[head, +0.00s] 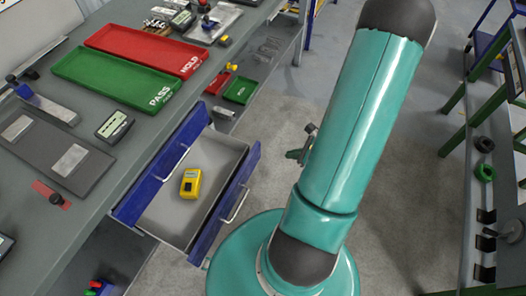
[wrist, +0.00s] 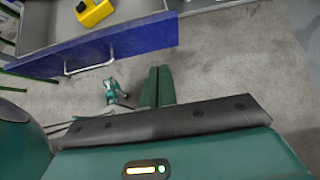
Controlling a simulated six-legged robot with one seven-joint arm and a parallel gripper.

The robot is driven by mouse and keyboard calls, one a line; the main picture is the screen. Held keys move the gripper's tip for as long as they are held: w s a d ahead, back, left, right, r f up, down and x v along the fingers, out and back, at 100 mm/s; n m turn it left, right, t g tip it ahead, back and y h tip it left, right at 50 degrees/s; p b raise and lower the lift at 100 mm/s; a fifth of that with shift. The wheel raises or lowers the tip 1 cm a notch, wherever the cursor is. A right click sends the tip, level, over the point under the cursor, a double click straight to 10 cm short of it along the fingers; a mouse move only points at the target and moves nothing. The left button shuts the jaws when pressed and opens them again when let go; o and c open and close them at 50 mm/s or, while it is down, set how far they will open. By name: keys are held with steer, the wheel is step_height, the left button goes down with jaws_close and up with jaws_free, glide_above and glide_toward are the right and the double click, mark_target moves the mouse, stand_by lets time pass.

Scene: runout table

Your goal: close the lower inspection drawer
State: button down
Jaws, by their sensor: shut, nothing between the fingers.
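The lower inspection drawer is pulled out, its blue front (head: 226,206) with a pale bar handle standing clear of the bench. Its grey inside is open to view and holds a yellow device (head: 190,183). The upper blue front (head: 165,163) is near the bench edge. In the wrist view, the lower drawer front (wrist: 110,45) crosses the upper left, with the yellow device (wrist: 95,11) behind it. My gripper (wrist: 158,69) is shut and empty, its green fingers pointing toward the right part of that front. Floor shows between them. My gripper is not clearly seen in the head view.
The grey bench (head: 95,190) carries a red HOLD tray (head: 145,50), a green PASS tray (head: 118,80) and a handheld meter (head: 114,127). Small red and green bins (head: 240,89) sit on a shelf beyond the drawer. A green-framed rack stands at right.

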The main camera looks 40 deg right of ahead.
glide_toward(256, 153)
step_height(256, 153, down, 4)
steer(key=shift+w+a+r, duration=0.1)
steer(key=shift+w+a, duration=0.25)
steer(key=shift+w, duration=0.3)
steer(key=shift+w+a+r, duration=0.1)
steer(key=shift+w+a, duration=0.25)
steer(key=shift+w, duration=0.3)
steer(key=shift+w+a+r, duration=0.1)
steer(key=shift+w+a, duration=0.25)
steer(key=shift+w, duration=0.3)
steer(key=shift+w, duration=0.1)
steer(key=w+a, duration=0.4)
steer(key=w, duration=0.4)
steer(key=w+a, duration=0.3)
steer(key=w, duration=0.5)
steer(key=shift+w+a, duration=0.25)
steer(key=shift+a, duration=0.15)
steer(key=shift+s+d, duration=0.1)
steer(key=shift+d, duration=0.05)
